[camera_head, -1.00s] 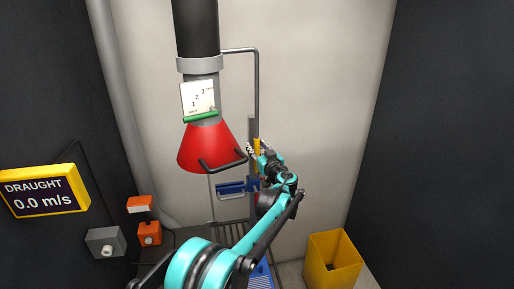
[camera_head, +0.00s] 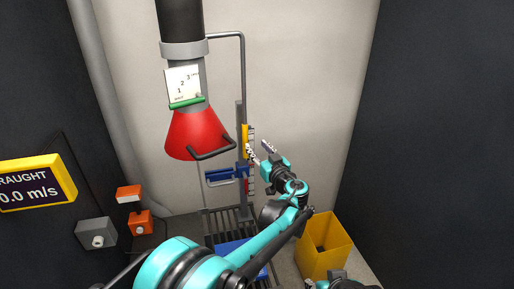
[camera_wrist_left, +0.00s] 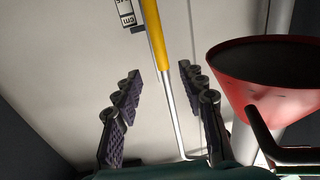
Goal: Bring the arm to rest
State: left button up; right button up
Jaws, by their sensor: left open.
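My left gripper (camera_head: 260,150) is open at the end of the teal arm, just right of the yellow grip (camera_head: 245,140) on the upright rail by the back wall. In the left wrist view, its two dark ridged fingers (camera_wrist_left: 160,72) stand apart on either side of the line of the yellow grip (camera_wrist_left: 154,35) and its grey rod. Nothing is clasped between them. My left arm (camera_head: 265,235) is stretched forward from the bottom of the head view. A teal and dark part at the bottom edge appears to be my right arm; its fingers do not show.
A red hood (camera_head: 196,135) with a black handle hangs left of the gripper; it also fills the right of the wrist view (camera_wrist_left: 235,90). A blue clamp (camera_head: 222,175) sits on the rail. A yellow bin (camera_head: 325,262) stands at right. Orange and grey boxes are at left.

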pick_arm(q)
jog(key=shift+a, duration=0.1)
jog(key=s+a+f+m+g+b, duration=0.1)
jog(key=s+a+f+g+b, duration=0.2)
jog(key=s+a+f+b, duration=0.5)
jog(key=s+a+f+g+b, duration=0.25)
jog(key=s+a+f, duration=0.35)
jog(key=a, duration=0.5)
jog(key=s+a+f+m+g+h+b, duration=0.2)
jog(key=s+f+h+b, duration=0.4)
jog(key=s+f, duration=1.6)
jog(key=s+m+g+b, duration=0.1)
jog(key=s+g+b, duration=0.1)
jog(key=s+b, duration=0.2)
jog(key=shift+a+b, duration=0.15)
jog(key=shift+b, duration=0.45)
jog(key=shift+s+f, duration=0.1)
jog(key=shift+f, duration=0.05)
